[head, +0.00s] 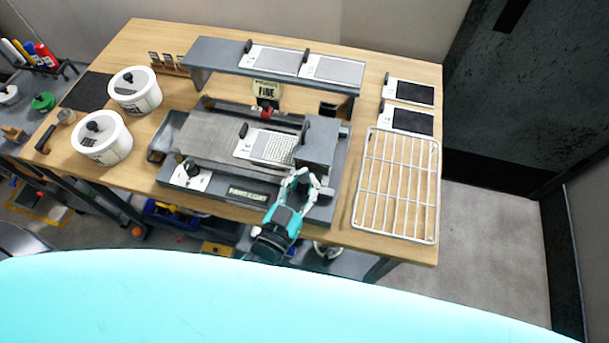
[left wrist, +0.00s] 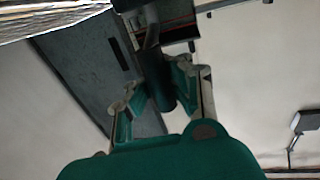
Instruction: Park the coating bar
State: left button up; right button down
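The coating machine (head: 255,200) is a grey bench unit with a flat bed (head: 205,138). A grey block (head: 319,138), perhaps the coating bar's carriage, sits across the bed's right end. My left gripper (head: 304,180) is at the block's front side, around a dark upright handle. In the left wrist view, the fingers of the left gripper (left wrist: 158,88) lie on both sides of the dark round handle (left wrist: 158,70) and seem to touch it. How the handle joins the block is hidden. My right gripper is in neither view.
A perforated plate (head: 272,147) lies on the bed left of the block. A grey shelf (head: 225,58) stands behind. A white wire rack (head: 397,185) lies to the right. White pots (head: 102,138) stand at the left. A "FINE" sign (head: 267,89) stands under the shelf.

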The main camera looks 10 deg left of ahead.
pick_arm(q)
jog(key=o, duration=0.7)
jog(key=shift+s+d+f, duration=0.1)
jog(key=shift+s+d, duration=0.1)
jog(key=shift+s, duration=0.35)
jog(key=shift+o, duration=0.2)
jog(key=shift+w, duration=0.2)
jog(key=shift+a, duration=0.1)
jog(key=shift+s+a, duration=0.1)
jog(key=shift+s, duration=0.3)
jog(key=v, duration=1.1)
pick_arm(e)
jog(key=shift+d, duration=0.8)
pick_arm(q)
jog(key=shift+s, duration=0.15)
